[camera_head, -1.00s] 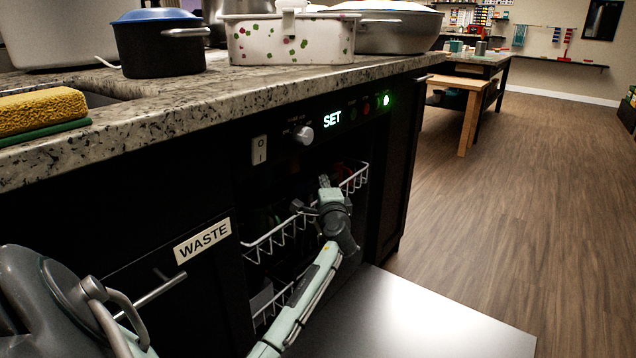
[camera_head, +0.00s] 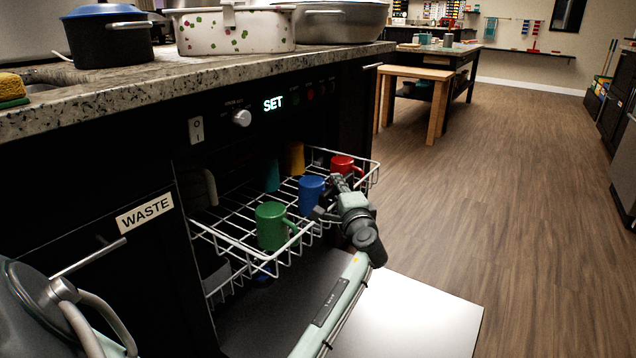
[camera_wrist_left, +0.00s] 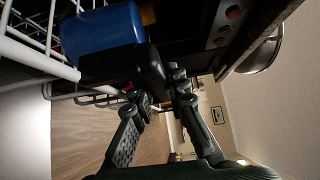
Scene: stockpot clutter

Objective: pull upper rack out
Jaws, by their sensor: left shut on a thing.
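The upper rack (camera_head: 232,241) is a white wire basket sticking out of the open dishwasher. It holds several mugs: a green mug (camera_head: 271,226), a blue mug (camera_head: 311,194), a red mug (camera_head: 341,165), an orange mug (camera_head: 294,157) and a teal mug (camera_head: 270,174). My left gripper (camera_head: 330,200) is shut at the rack's front edge, beside the blue mug. The wrist view shows its fingers (camera_wrist_left: 158,92) near the white wires (camera_wrist_left: 38,52) and the blue mug (camera_wrist_left: 102,30). The exact contact is hard to see there. My right gripper is not in view.
The dishwasher door (camera_head: 405,315) lies open below the rack. A lower rack (camera_head: 222,287) shows partly in the dark interior. The granite counter (camera_head: 215,75) above carries pots and a spotted pan (camera_head: 235,32). Open wooden floor (camera_head: 510,180) lies to the right, with a bench (camera_head: 425,76) farther back.

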